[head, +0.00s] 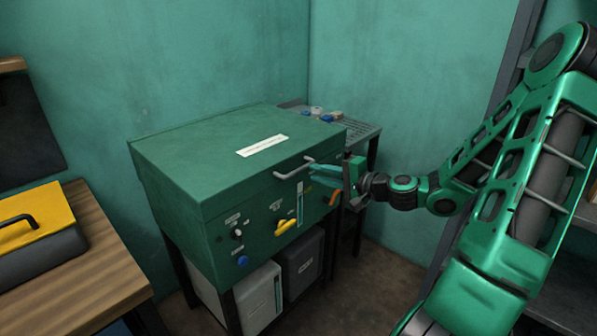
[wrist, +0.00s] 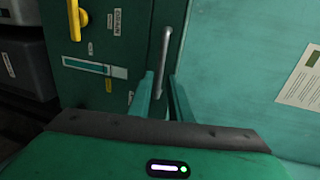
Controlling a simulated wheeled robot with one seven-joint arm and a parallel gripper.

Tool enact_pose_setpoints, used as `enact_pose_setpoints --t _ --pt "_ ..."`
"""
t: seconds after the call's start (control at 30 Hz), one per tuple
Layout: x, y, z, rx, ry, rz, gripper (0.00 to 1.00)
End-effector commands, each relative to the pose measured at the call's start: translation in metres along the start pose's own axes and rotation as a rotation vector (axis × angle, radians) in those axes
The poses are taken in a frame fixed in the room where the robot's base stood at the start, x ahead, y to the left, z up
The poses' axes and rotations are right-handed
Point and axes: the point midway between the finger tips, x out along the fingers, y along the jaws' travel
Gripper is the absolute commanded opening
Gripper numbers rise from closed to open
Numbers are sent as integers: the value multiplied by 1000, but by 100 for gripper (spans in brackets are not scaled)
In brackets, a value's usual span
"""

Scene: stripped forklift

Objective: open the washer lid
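The washer is a green box on a dark stand, and its lid (head: 215,150) lies flat and closed with a white label on top. A pale bar handle (head: 294,169) sits on the lid's front edge; it also shows in the wrist view (wrist: 165,50). My gripper (head: 316,178) is at the right end of the handle, in front of the washer. In the wrist view my gripper's two teal fingers (wrist: 161,82) are apart, and the near end of the handle lines up between them. I cannot tell whether either finger touches it.
The front panel has a yellow lever (head: 290,223), a blue knob (head: 242,262) and an orange knob (head: 333,197). A wooden bench (head: 85,255) with a yellow-topped case (head: 35,212) stands left. A grated side shelf (head: 355,130) holds small items. Containers (head: 255,295) stand underneath. Walls are close behind.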

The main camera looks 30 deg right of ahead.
Motion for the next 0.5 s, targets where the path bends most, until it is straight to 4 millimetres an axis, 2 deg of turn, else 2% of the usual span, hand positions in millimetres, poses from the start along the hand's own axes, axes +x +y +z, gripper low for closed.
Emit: enact_pose_setpoints --t 0.1,0.3,0.5 --pt "23 0 2 -2 -6 -1 18" --pt "56 0 2 -2 -4 -1 18" --pt "76 0 1 -2 -2 1 18"
